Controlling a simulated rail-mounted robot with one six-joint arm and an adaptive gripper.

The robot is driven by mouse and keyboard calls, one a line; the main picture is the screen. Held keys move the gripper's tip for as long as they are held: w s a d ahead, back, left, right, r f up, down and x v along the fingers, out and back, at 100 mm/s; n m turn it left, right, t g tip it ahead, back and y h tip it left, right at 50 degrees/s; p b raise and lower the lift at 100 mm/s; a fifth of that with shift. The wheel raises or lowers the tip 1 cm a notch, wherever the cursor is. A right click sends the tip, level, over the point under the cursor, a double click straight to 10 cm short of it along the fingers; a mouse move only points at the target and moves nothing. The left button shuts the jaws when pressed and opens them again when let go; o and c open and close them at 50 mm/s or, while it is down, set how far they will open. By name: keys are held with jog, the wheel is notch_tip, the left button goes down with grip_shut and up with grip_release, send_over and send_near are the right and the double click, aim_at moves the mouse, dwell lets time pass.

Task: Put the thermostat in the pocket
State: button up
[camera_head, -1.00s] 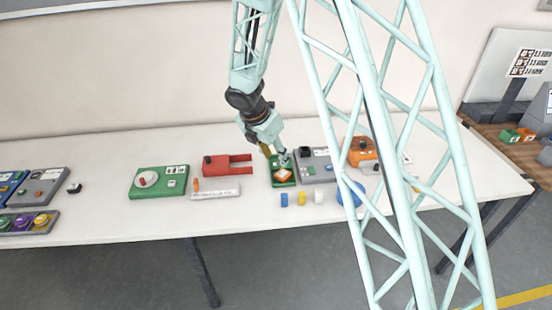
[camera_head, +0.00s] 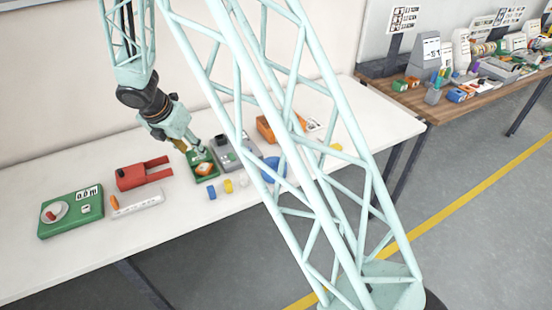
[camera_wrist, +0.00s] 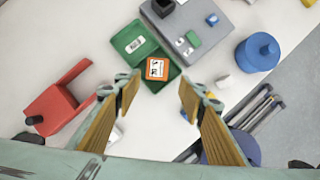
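A small orange square piece with a white marked face (camera_wrist: 157,68) sits at one end of a green tray (camera_wrist: 126,38); it looks like the thermostat, but I cannot confirm this. The head view shows the orange piece (camera_head: 205,169) on the green tray (camera_head: 204,179) too. The tray's other part holds a small white label; I cannot tell which recess is the pocket. My gripper (camera_wrist: 159,98) is open and empty, its fingers on either side of the line to the orange piece. In the head view, my gripper (camera_head: 199,153) is just above the tray.
A red forked block (camera_wrist: 52,108) lies left of the tray. A grey unit with small blocks (camera_wrist: 215,45) adjoins the tray on the right, with a blue round object (camera_wrist: 257,52) beyond. Small blue and yellow cylinders (camera_head: 228,186) stand in front. A green dial box (camera_head: 71,224) is far left.

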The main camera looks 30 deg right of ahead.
jog(key=s+d+r+m, duration=0.4)
jog(key=s+r+m, duration=0.2)
jog(key=s+r, duration=0.6)
jog(key=s+d+r+m, duration=0.3)
jog(key=s+r+m, duration=0.4)
jog(key=s+r, duration=0.45)
jog(key=s+a+r+m+y, duration=0.1)
jog(key=s+m, duration=0.3)
jog(key=s, duration=0.5)
jog(key=s+a+r+m+y, duration=0.1)
jog(key=s+r+m, duration=0.3)
jog(key=s, duration=0.5)
jog(key=s+a+r+m+y, duration=0.1)
jog(key=s+r+m, duration=0.2)
jog(key=s, duration=0.6)
jog(key=shift+s+a+r+m+t+y, duration=0.15)
jog(key=shift+s+r+m+t+y, duration=0.2)
jog(key=shift+m, duration=0.35)
jog(key=shift+f, duration=0.2)
notch_tip(320, 180, down, 4)
jog(key=b, duration=0.4)
jog(key=shift+b, duration=0.3)
